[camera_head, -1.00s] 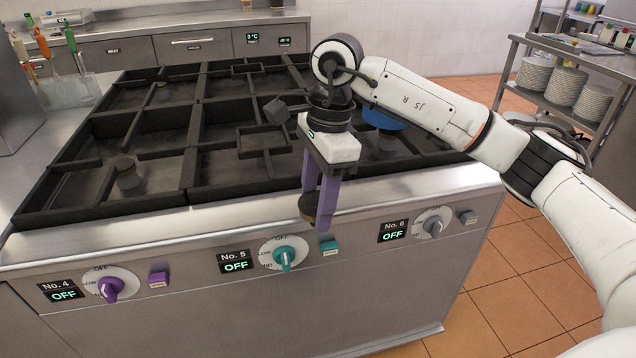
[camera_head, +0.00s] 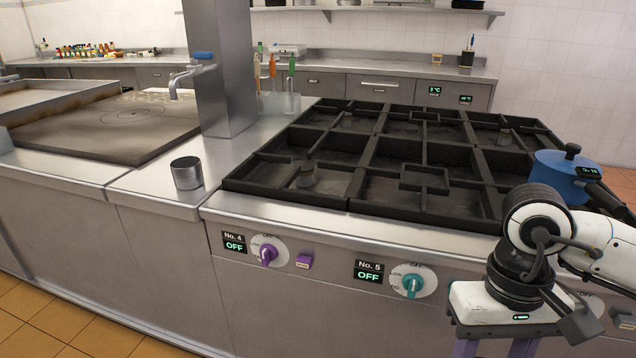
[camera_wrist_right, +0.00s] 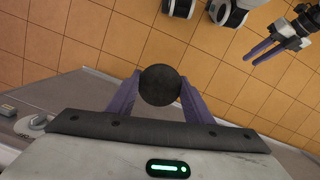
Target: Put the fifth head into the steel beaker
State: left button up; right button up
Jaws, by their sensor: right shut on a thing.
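The steel beaker (camera_head: 186,174) stands upright on the counter left of the slatted grill, near the front edge. My right gripper (camera_head: 495,350) is at the bottom right of the head view, in front of the grill; its fingertips are cut off there. In the right wrist view the right gripper (camera_wrist_right: 160,88) is shut on a round dark head (camera_wrist_right: 160,84), held between its purple fingers over the floor. The beaker is well to the left of it. My left gripper (camera_wrist_right: 250,60) shows at the upper right of the wrist view, empty, with its fingers apart.
The black grill (camera_head: 350,190) fills the middle, with a blue pot (camera_head: 562,178) at its right. Knobs (camera_head: 268,254) stick out of the front panel. A steel column (camera_head: 222,70) rises behind the beaker, near a tool holder (camera_head: 278,102). Counter around the beaker is clear.

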aim_at(189, 182)
jog(key=k, duration=0.15)
jog(key=u, duration=1.65)
jog(key=i, duration=1.25)
jog(key=z, duration=0.6)
